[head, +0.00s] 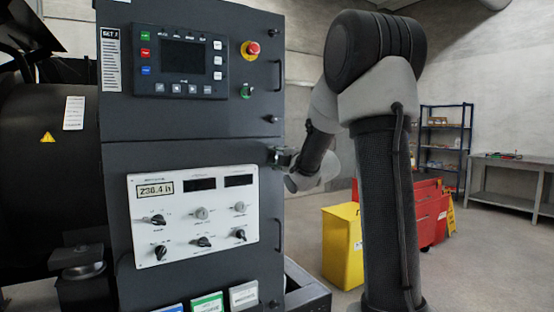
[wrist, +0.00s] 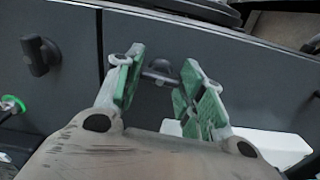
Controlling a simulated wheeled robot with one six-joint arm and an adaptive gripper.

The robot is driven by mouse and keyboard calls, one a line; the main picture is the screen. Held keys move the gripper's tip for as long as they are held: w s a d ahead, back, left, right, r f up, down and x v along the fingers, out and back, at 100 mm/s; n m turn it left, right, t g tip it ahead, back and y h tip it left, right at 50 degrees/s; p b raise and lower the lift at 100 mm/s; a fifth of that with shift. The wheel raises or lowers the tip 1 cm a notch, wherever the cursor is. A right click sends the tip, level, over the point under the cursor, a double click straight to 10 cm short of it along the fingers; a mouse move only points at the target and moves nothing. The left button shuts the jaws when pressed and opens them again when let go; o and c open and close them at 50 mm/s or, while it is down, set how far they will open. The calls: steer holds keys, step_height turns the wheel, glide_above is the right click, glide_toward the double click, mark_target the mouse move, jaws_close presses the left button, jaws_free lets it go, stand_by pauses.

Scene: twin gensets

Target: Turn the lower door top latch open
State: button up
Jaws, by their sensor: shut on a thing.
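The lower door top latch (wrist: 160,72) is a small dark handle on the dark grey lower door (head: 120,163). In the wrist view it sits between the green pads of my gripper (wrist: 162,85), which is shut on it. How far it is turned is hard to tell, since the pads cover its ends. In the head view my gripper (head: 282,158) reaches in from the right at the door's upper right edge, just below the seam between the doors. My gripper largely hides the latch there.
The upper door's bottom latch (wrist: 40,55) stands close by, across the seam; it shows in the head view (head: 270,119). A white control panel (head: 193,216) with knobs is on the lower door. A yellow bin (head: 342,246) and red cabinet (head: 428,213) stand behind right.

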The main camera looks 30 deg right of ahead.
steer(key=shift+n, duration=0.7)
steer(key=shift+c, duration=0.4)
